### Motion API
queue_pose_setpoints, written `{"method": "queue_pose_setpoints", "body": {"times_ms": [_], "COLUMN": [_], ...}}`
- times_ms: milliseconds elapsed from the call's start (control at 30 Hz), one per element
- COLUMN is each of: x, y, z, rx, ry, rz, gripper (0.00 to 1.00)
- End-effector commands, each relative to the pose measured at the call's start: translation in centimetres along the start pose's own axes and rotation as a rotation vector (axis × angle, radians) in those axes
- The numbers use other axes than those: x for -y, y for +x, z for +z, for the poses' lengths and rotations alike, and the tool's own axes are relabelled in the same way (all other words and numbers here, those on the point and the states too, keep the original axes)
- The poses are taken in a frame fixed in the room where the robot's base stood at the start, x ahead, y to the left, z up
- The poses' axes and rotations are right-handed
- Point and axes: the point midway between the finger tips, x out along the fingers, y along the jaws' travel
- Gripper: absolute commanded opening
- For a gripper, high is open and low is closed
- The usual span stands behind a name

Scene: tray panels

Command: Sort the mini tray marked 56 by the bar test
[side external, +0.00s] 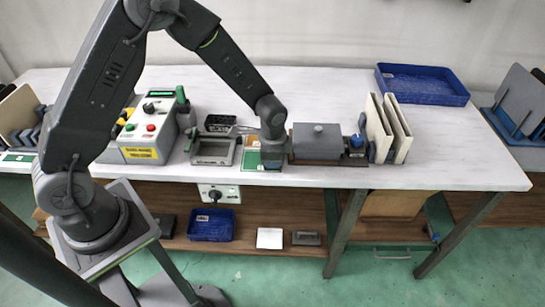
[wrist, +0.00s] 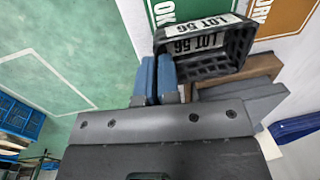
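The mini tray (wrist: 243,42) is black, with a ribbed inside and white labels reading LOT 56. In the wrist view it sits just beyond the blue fingers of my gripper (wrist: 157,82). The fingers are close together at the tray's near left edge and look shut on its wall; the contact is partly hidden. The tray is above or beside the green OK panel (wrist: 160,14) and the orange-brown WORK panel (wrist: 285,12). In the side view my gripper (side external: 272,160) is low over these panels and hides the tray.
A grey box (side external: 318,138) on a wooden base stands right of my gripper. A grey device (side external: 212,150) is to the left, near a control box (side external: 148,128) with buttons. Upright cream panels (side external: 390,130) and a blue tray (side external: 422,98) are further right. The table's front edge is close.

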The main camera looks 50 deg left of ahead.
Motion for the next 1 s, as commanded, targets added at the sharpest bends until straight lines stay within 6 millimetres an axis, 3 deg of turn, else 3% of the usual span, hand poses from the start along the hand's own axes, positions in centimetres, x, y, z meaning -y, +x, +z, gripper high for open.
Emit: {"method": "queue_pose_setpoints", "body": {"times_ms": [367,700,1000], "x": [0.00,0.00,0.03], "y": [0.00,0.00,-0.22], "z": [0.00,0.01,0.01], "rx": [0.000,0.001,0.000], "ry": [0.000,0.000,0.000], "rz": [0.000,0.000,0.000], "gripper": [0.00,0.33,0.33]}}
